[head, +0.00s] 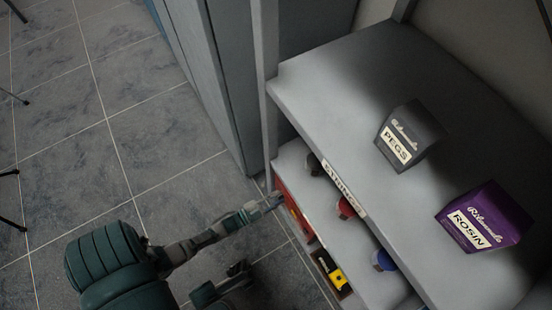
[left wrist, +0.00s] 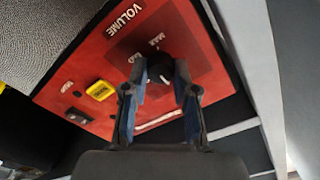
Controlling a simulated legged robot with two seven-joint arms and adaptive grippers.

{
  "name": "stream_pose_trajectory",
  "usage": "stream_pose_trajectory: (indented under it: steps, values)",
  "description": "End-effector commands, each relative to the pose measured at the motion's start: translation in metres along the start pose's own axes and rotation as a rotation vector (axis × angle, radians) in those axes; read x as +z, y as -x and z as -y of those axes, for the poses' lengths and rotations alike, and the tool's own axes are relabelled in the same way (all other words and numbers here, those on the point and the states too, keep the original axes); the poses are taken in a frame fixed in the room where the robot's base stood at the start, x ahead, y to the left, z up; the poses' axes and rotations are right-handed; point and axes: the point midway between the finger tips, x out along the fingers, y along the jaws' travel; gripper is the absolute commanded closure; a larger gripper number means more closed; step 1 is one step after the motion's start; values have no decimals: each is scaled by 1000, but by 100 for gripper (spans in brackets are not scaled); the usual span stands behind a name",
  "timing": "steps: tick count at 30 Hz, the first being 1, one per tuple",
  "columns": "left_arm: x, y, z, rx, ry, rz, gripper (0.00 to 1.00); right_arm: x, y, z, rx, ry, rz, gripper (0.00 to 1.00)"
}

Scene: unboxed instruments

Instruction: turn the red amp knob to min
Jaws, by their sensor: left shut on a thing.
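The red amp (head: 293,212) sits in the lower shelf opening, seen edge-on in the head view. Its red panel (left wrist: 88,91) fills much of the left wrist view, with the words VOLUME and MAX beside a dark round knob (left wrist: 159,70). My left gripper (left wrist: 160,78) is shut on this knob, one finger on each side. In the head view my left gripper (head: 274,201) reaches the amp's front; its fingertips and the knob are hard to make out there. A dark jointed part of mine shows at the bottom; I cannot tell whether it is my right gripper.
A yellow switch (left wrist: 100,90) is on the same panel. A black box marked PEGS (head: 411,135) and a purple box marked ROSIN (head: 485,217) stand on the grey shelf top (head: 350,85). A yellow-and-black item (head: 336,276) is lower down. Open tiled floor lies left.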

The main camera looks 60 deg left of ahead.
Motion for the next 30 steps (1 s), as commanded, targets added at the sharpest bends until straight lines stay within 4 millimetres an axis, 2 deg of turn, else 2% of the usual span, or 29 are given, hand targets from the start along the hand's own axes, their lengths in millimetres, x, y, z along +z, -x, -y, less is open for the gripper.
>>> stream_pose_trajectory:
  steps: [2, 3, 5, 6, 14, 17, 20, 30]
  values:
    - [6, 2, -1, 4, -1, 15, 100, 0, 0, 0, 0, 0, -1, 100]
    - [6, 2, -1, 4, -2, 15, 65, 0, 0, 0, -1, 0, -2, 100]
    - [5, 2, -1, 4, -2, 13, 50, 0, 0, 0, -1, 0, -4, 100]
    - [4, 2, -1, 4, -2, 12, 47, 0, 0, 0, -1, 0, -4, 100]
    - [2, 2, 0, 2, -2, 5, 47, -2, -3, 0, -1, 0, -13, 100]
    - [1, 7, -1, 2, -2, 5, 47, -5, -3, 1, -1, 1, -15, 100]
    - [2, 22, -1, 3, -2, 6, 47, -4, -2, 1, -1, 0, -13, 100]
    - [4, 95, -1, 4, 0, 9, 47, -3, -2, 1, -2, 0, -9, 100]
